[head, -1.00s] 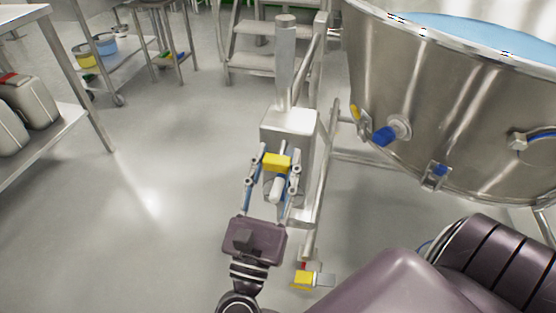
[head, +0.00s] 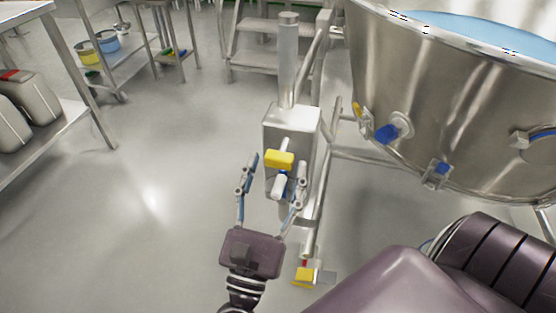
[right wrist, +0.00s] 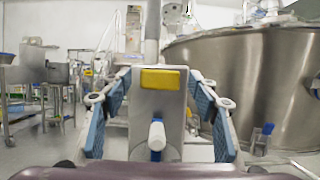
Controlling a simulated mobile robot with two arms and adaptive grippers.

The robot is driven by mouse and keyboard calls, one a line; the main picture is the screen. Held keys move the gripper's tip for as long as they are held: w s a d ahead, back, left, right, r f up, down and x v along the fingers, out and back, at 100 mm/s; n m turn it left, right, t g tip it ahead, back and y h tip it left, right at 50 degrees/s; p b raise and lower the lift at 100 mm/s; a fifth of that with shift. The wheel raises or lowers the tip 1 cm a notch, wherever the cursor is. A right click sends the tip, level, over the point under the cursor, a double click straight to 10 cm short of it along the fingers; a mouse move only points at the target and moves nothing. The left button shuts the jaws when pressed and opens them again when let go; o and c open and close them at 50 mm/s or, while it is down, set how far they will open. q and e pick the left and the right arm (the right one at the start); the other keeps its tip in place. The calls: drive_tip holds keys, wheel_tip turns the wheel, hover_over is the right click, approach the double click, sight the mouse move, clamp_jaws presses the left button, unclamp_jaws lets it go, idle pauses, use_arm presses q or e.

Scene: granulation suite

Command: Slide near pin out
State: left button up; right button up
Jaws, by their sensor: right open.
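A yellow pin handle (head: 279,159) sits at the front of a grey steel block on a post; a short pale shaft shows just behind it. It also shows in the right wrist view (right wrist: 160,80). Below it a white knob with a blue base (head: 279,185) sticks out of the block. My right gripper (head: 276,164) is open, its fingers spread either side of the handle and knob, with gaps on both sides. A second yellow-handled piece (head: 304,277) is low at the foot of the frame. I cannot tell how deep the pin sits. My left gripper is not in view.
The steel block (head: 308,130) stands on a tubular frame beside a large steel bowl (head: 440,110) with blue fittings. A table with canisters (head: 35,100) is at left, and steps (head: 262,60) are behind. The floor left of the block is clear.

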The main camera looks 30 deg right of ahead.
drive_tip(key=v, duration=1)
drive_tip(key=shift+d, duration=0.1)
